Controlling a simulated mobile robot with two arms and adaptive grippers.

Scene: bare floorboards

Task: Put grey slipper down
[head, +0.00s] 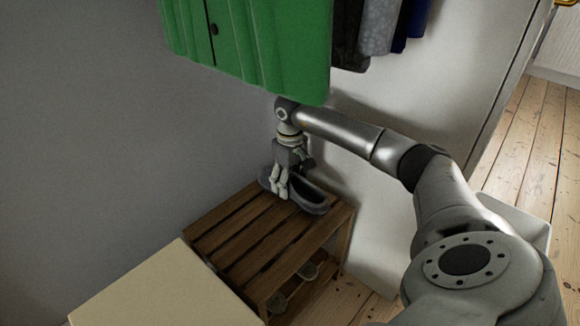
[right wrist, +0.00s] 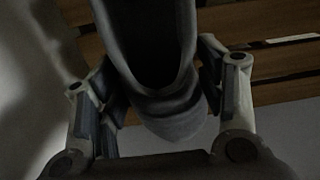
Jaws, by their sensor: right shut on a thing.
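The grey slipper (head: 307,197) is at the far end of the slatted wooden rack (head: 248,228), over its top slats. My right gripper (head: 280,187) reaches down to it from above and is shut on it. In the right wrist view the slipper (right wrist: 172,112) lies between the two fingers of my right gripper (right wrist: 165,105), its opening facing the camera. The wooden slats (right wrist: 270,50) show behind it. I cannot tell whether the sole touches the slats. My left gripper is not in view.
A green garment (head: 255,45) and several darker clothes (head: 380,28) hang above the rack. A cream box-like surface (head: 165,290) stands in front of the rack at the left. Small objects (head: 307,271) sit on the lower shelf. Walls close in behind; floorboards are open at the right.

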